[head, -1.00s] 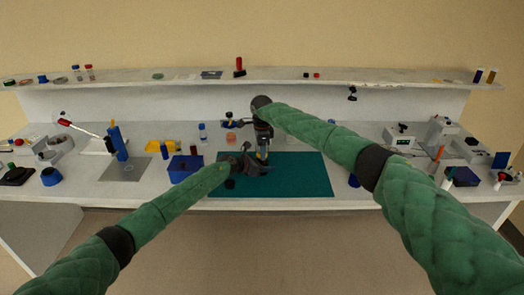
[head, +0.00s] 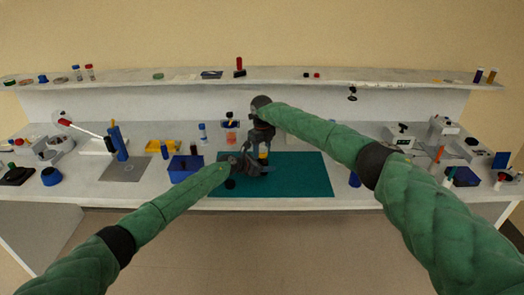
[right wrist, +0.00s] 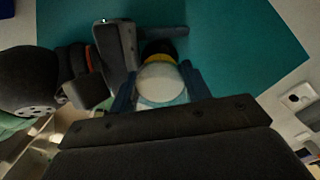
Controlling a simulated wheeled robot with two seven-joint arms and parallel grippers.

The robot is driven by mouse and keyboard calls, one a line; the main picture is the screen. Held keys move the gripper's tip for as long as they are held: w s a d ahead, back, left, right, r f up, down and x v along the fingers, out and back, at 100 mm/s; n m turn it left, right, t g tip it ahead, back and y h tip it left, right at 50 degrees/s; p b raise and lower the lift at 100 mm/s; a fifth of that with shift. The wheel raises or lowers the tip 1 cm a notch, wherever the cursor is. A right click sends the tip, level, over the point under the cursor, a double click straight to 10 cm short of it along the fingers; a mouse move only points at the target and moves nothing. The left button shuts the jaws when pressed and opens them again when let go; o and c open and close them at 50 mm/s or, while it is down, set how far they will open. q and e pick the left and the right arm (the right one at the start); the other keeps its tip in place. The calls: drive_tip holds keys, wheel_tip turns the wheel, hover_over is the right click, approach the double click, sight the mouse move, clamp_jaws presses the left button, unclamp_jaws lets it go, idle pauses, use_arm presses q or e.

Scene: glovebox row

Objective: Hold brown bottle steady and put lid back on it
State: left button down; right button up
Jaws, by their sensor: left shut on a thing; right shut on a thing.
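My right gripper (right wrist: 160,90) is shut on a pale, round-topped thing, which I take for the lid (right wrist: 160,84). A yellow band and a dark rounded shape, seemingly the brown bottle (right wrist: 157,48), show just beyond it in the right wrist view. In the head view a small yellow patch shows under my right gripper (head: 263,150). My left gripper (head: 256,166) comes in from the left at that spot, low over the teal mat (head: 305,178), and is shut on what seems to be the bottle. The grippers hide most of the bottle, and I cannot tell whether lid and bottle touch.
A small dark round thing (head: 230,184) lies on the mat's left part. A blue bin (head: 185,168), a yellow tray (head: 162,146) and a blue-capped vial (head: 203,132) stand to the left. A balance-like device (head: 400,136) stands at the right. The mat's right half is clear.

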sight(262, 144)
drive_tip(key=o, duration=1.1)
drive_tip(key=shift+r, duration=2.3)
drive_tip(key=shift+c, duration=0.3)
drive_tip(key=shift+a+r+n, duration=0.25)
drive_tip(key=shift+r+n, duration=0.55)
drive_tip(key=shift+n, duration=0.2)
drive_tip(key=shift+d+r+n, duration=0.25)
drive_tip(key=shift+r+n, duration=0.7)
drive_tip(key=shift+n, duration=0.45)
drive_tip(key=shift+f, duration=0.2)
